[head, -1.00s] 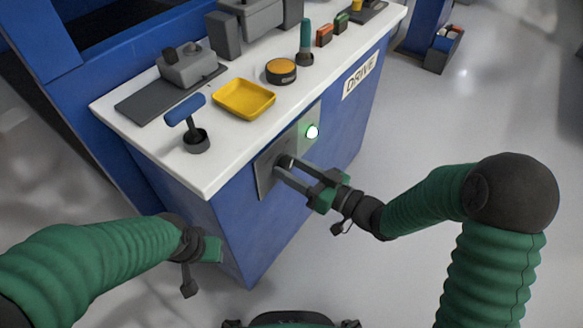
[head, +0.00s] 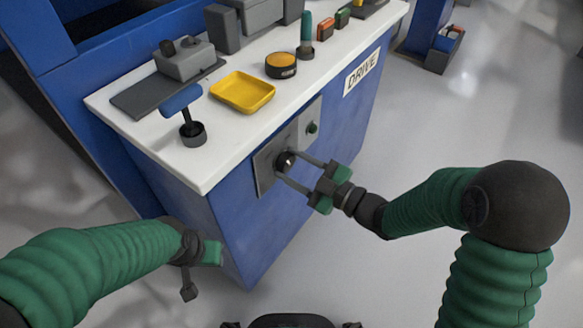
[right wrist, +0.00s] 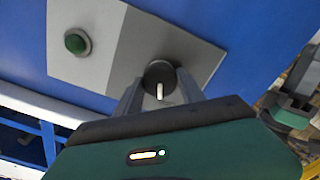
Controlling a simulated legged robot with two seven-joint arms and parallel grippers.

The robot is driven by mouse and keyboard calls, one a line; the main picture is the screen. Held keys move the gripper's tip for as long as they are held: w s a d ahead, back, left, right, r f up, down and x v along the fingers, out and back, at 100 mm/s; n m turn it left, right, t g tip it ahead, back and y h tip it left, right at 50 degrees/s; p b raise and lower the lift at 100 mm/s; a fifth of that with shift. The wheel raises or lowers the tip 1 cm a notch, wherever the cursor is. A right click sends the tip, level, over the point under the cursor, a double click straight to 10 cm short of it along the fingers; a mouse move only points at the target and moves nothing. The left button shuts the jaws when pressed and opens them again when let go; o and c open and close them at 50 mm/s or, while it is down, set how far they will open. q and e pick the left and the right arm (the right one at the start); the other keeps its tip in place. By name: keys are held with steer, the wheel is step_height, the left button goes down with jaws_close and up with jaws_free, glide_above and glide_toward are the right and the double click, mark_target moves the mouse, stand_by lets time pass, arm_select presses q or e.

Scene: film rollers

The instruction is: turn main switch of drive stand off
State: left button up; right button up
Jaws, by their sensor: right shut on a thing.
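The drive stand (head: 225,205) is a blue cabinet with a white top and a DRIVE label. On its front, a grey switch plate (head: 264,176) carries the main switch (head: 286,160), a dark round knob. My right gripper (head: 288,168) is shut on this knob, one finger on each side. In the right wrist view the knob (right wrist: 159,73) shows between the fingers, with a white mark on it. Beside it, the green lamp (head: 312,127) is dark; it also shows in the right wrist view (right wrist: 77,42). My left gripper (head: 209,252) hangs low left of the stand, its fingers unclear.
On the stand's top are a yellow tray (head: 243,92), a blue-handled lever (head: 186,115), an orange-topped round thing (head: 281,65) and a green-handled lever (head: 306,36). The floor (head: 450,130) to the right of the stand is clear.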

steer(key=shift+s+f+n+b, duration=0.15)
steer(key=shift+n+b, duration=0.35)
steer(key=shift+n, duration=0.6)
steer(key=o, duration=1.4)
steer(key=shift+c, duration=0.2)
steer(key=shift+d, duration=0.15)
